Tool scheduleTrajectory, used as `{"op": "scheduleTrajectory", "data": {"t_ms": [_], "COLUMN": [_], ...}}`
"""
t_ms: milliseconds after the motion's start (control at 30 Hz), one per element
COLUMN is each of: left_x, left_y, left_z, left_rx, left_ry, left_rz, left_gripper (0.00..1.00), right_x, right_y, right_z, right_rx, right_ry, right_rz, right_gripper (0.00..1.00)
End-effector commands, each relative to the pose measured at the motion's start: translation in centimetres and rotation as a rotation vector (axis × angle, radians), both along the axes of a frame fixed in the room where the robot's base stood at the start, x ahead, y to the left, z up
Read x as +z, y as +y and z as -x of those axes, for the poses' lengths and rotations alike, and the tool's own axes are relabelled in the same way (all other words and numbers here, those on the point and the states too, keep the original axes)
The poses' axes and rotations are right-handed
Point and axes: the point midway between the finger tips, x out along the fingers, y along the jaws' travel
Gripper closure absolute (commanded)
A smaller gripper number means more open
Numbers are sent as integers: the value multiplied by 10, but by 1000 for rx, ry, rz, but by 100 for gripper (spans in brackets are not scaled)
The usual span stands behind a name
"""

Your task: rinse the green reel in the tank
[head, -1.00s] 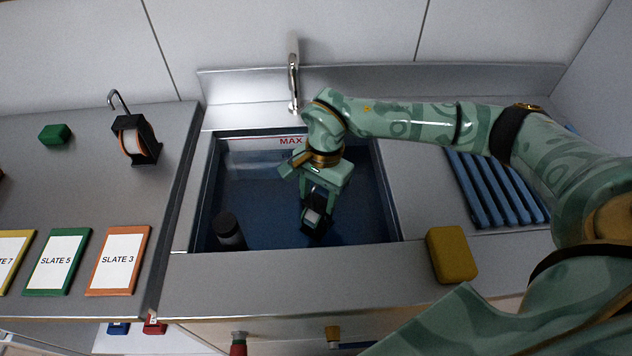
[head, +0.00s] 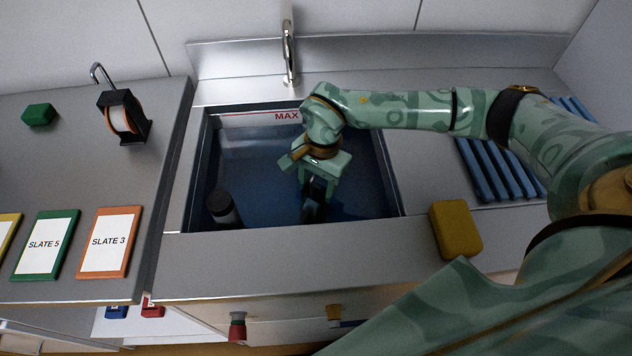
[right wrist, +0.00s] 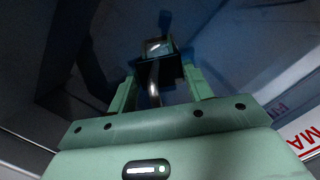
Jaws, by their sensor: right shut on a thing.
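My right gripper (head: 316,192) points down into the tank (head: 195,190) and is shut on the hook of the green reel (head: 312,211). In the head view the reel is a small dark shape below the fingers, low in the tank. In the right wrist view the reel (right wrist: 157,48) hangs beyond the fingers (right wrist: 153,88); its frame is black, its drum pale with a faint green tint, and the metal hook runs between the fingers. The tank holds dark blue liquid, with a red MAX mark on its back wall. Whether the reel is fully under is hard to tell. My left gripper is out of view.
A dark bottle-like object (head: 224,209) stands in the tank's front left. A tap (head: 289,55) rises behind. An orange-rimmed reel (head: 122,118), a green block (head: 39,114) and slates (head: 109,243) are on the left counter. A yellow sponge (head: 455,229) and blue rack (head: 487,170) lie right.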

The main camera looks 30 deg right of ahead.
Motion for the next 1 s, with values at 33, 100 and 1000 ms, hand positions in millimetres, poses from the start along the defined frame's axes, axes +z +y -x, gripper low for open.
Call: {"op": "scheduleTrajectory", "data": {"t_ms": [33,100,1000], "left_x": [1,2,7], "left_y": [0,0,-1], "left_z": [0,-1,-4], "left_rx": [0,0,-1], "left_ry": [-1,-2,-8], "left_rz": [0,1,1], "left_gripper": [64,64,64], "right_x": [1,1,0], "right_y": [-2,-4,-19], "right_z": [1,2,9], "right_rx": [0,0,1], "right_ry": [-1,-1,0], "right_rz": [0,0,0], "right_gripper": [94,94,94]}}
